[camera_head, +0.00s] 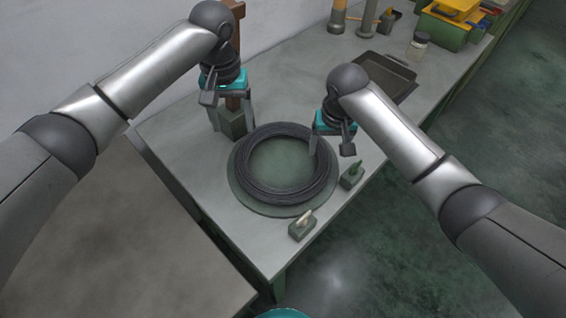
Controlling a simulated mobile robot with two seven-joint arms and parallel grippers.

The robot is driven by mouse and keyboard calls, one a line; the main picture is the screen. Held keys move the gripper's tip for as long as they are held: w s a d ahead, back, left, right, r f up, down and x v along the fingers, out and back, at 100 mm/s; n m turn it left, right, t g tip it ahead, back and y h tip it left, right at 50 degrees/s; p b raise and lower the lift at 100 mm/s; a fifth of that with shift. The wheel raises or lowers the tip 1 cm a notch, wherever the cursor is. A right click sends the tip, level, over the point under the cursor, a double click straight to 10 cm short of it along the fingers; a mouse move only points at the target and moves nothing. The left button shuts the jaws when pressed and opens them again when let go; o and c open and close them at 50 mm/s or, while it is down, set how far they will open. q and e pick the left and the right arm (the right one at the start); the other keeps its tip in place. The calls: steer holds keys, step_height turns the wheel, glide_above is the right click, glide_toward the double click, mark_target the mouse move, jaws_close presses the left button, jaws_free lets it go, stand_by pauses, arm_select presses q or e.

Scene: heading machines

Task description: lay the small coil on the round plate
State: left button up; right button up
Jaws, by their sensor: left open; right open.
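The small coil (247,187) is a ring of dark wire. It lies flat on the round plate (276,210), a green-grey disc whose rim shows around the coil, most at the front. My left gripper (232,127) is open at the coil's upper left, close to the post's base and apart from the coil. My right gripper (329,146) is open over the coil's right side, with a finger near the coil's edge; I cannot tell whether it touches. Both grippers look empty.
Two small green blocks with knobs, one at the front (301,229) and one at right (352,176), flank the plate. A brown post (238,45) stands behind my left gripper. A dark tray (388,72), a jar (418,46) and a green bin (446,30) stand further back. The table's left front is clear.

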step_height(320, 180, up, 8)
steer(key=s, duration=0.1)
steer(key=shift+s, duration=0.1)
stand_by(0.5)
